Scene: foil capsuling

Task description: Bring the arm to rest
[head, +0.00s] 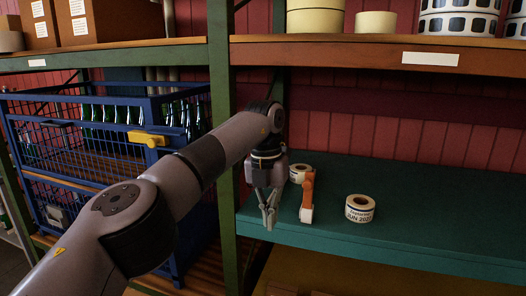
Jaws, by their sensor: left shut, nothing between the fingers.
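My left arm comes in from the lower left. Its gripper (269,218) points down over the front left part of the teal shelf (410,242). The gripper is shut and empty. Just right of it, an orange and white object (307,198) stands on the shelf; I cannot tell from here what it is. It is apart from the fingers. A label roll (299,171) sits behind it, partly hidden. Another label roll (360,208) with printed text lies further right. My right gripper is not in view.
A green upright post (222,90) stands left of the gripper. A blue wire crate (105,150) with green bottles (110,113) is at the left. An upper shelf (380,50) holds rolls and cardboard boxes (115,20). The teal shelf's right side is clear.

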